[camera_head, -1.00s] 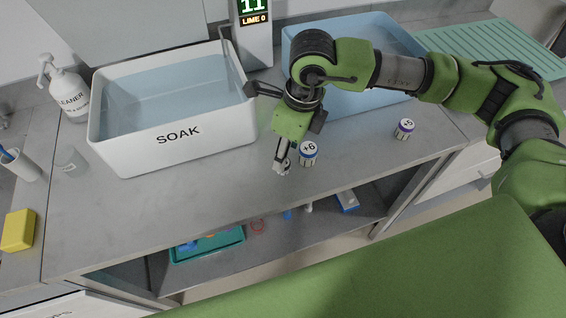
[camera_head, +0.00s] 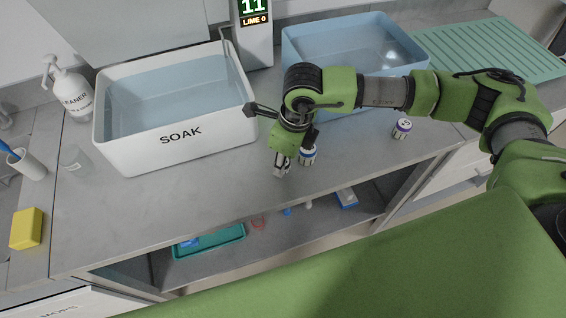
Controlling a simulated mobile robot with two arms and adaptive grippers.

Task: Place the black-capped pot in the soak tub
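A small white pot with blue bands (camera_head: 308,157) stands upright on the grey counter, right of the soak tub. Its top is partly hidden by my gripper, so I cannot tell its cap colour. A second small white pot with a purplish band (camera_head: 402,128) stands farther right. The white soak tub (camera_head: 180,135), marked SOAK, holds clear water. My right gripper (camera_head: 295,158) points down at the first pot, its fingers apart; one finger is left of the pot and the other is over its upper right. I cannot tell whether they touch it. My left gripper is out of view.
A blue water-filled tub (camera_head: 400,62) stands behind my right arm, with a green ribbed mat (camera_head: 490,50) beyond. A cleaner bottle (camera_head: 75,97), a clear cup (camera_head: 76,160) and a yellow sponge (camera_head: 27,229) are left. The counter front is clear.

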